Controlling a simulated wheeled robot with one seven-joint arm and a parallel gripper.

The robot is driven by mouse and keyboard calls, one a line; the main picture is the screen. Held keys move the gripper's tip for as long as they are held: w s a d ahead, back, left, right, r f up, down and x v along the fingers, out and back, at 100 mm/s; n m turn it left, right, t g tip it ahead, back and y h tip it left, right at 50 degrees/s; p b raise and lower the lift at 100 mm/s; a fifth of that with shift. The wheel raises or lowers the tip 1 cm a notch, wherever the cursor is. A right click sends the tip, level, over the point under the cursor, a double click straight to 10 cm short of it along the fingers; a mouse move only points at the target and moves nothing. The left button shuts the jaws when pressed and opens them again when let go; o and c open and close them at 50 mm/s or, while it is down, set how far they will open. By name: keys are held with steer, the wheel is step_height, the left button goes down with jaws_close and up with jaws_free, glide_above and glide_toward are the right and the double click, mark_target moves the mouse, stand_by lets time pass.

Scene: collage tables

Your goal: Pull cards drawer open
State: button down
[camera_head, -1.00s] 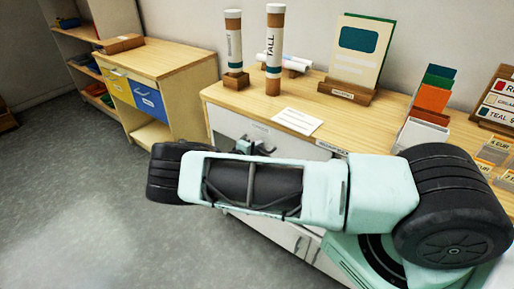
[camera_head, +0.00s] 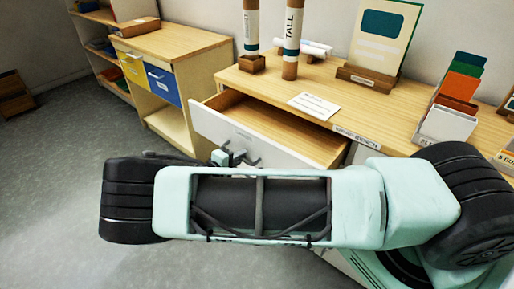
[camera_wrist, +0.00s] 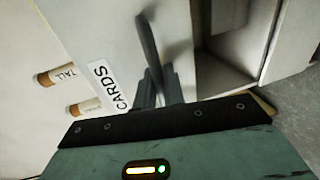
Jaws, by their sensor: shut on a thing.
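The cards drawer (camera_head: 208,122) in the wrap bench stands open in the head view, its bare wooden inside showing. In the wrist view its white front carries a CARDS label (camera_wrist: 103,86). My gripper (camera_wrist: 160,88) is shut on the dark bar handle (camera_wrist: 150,42) of that drawer. In the head view my gripper (camera_head: 236,156) is at the drawer front, partly hidden by my arm.
The wooden bench top (camera_head: 236,78) holds two tubes, a white card (camera_head: 314,106), a sign stand (camera_head: 383,45) and a rack of coloured cards (camera_head: 455,95). A cabinet (camera_head: 178,45) with yellow and blue drawers stands left. Grey floor (camera_head: 60,150) is clear at left.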

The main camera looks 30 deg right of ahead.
steer(key=f+b+v, duration=0.3)
steer(key=v, duration=1)
steer(key=shift+a+b, duration=0.35)
steer(key=shift+a, duration=0.3)
steer(key=shift+s+r, duration=0.15)
steer(key=c, duration=1.8)
jaws_free()
steer(key=shift+c, duration=0.2)
steer(key=b+v, duration=0.3)
steer(key=v, duration=1.4)
steer(key=shift+a, duration=0.2)
